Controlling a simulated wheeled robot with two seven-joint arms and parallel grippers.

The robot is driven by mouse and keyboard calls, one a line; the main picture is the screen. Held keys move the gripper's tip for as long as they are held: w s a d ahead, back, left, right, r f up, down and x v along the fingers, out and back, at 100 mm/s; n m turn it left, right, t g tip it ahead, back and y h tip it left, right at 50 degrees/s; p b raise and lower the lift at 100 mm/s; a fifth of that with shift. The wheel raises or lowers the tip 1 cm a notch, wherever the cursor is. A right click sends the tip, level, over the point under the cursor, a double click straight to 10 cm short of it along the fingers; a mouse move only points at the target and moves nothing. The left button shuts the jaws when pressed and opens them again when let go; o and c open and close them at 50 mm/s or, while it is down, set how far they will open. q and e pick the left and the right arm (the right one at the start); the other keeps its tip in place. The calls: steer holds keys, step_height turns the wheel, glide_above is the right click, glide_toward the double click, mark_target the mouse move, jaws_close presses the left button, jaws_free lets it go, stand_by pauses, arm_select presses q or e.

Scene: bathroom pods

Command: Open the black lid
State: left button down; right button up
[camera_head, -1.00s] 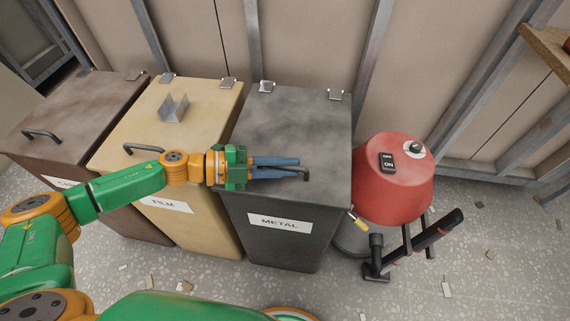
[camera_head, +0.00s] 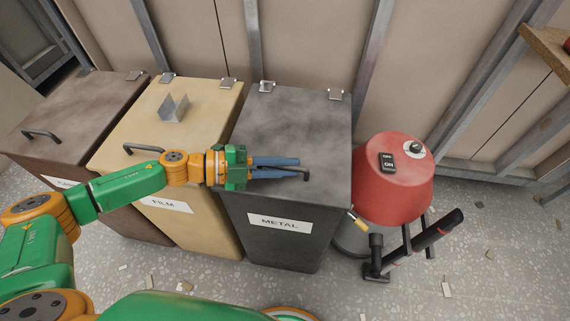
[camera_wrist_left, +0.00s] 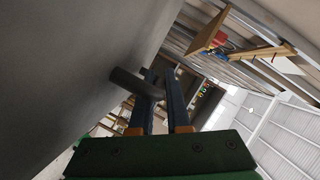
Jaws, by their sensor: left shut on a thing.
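The black lid (camera_head: 295,128) tops the dark bin with the METAL label (camera_head: 279,223). It lies flat and closed, with hinges at the back. Its dark handle (camera_head: 305,174) is near the front edge, partly hidden by my fingers. My left gripper (camera_head: 298,167) comes in from the left over the front of the lid, its blue fingers shut on the handle. In the left wrist view, the handle (camera_wrist_left: 135,83) reaches from the dark lid surface to between the fingers (camera_wrist_left: 167,92). My right gripper is not in view.
A tan FILM bin (camera_head: 190,110) with a small metal bracket (camera_head: 173,108) on its lid stands left of the black bin. A brown bin (camera_head: 75,120) is farther left. A red vacuum (camera_head: 395,178) stands close on the right. Small scraps lie on the floor.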

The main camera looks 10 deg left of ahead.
arm_select(q)
steer(key=w+r+n+g+p, duration=0.1)
steer(key=w+r+n+p, duration=0.1)
steer(key=w+r+p, duration=0.2)
steer(key=w+r+n+g+y+p, duration=0.1)
steer(key=w+r+n+g+p, duration=0.1)
steer(key=r+p, duration=0.7)
steer(key=shift+w+r+n, duration=0.5)
steer(key=shift+w+r, duration=0.75)
steer(key=shift+r, duration=1)
steer(key=c, duration=1.2)
jaws_free()
steer(key=shift+o, duration=0.2)
